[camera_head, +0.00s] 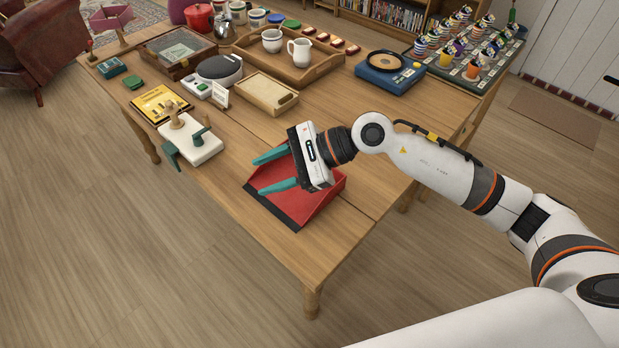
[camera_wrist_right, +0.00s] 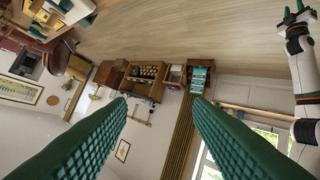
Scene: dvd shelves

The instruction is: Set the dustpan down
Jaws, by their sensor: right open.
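The red dustpan (camera_head: 318,207) with a dark front lip lies near the front corner of the wooden table in the head view. It appears to rest on the tabletop, its lip facing the lower left. My right gripper (camera_head: 274,172) is over the dustpan, its two teal fingers spread apart with nothing between them. The gripper body hides the back of the dustpan, and I cannot see its handle. In the right wrist view the open fingers (camera_wrist_right: 160,110) frame only the distant room. My left gripper (camera_wrist_right: 296,14) shows small at that view's upper right; its jaw state is unclear.
A white device with green parts (camera_head: 195,148) and a yellow book (camera_head: 160,103) are left of the dustpan. A small wooden tray (camera_head: 283,103) and a blue-based device (camera_head: 388,82) stand farther back. The tabletop right of the dustpan is mostly clear under my arm.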

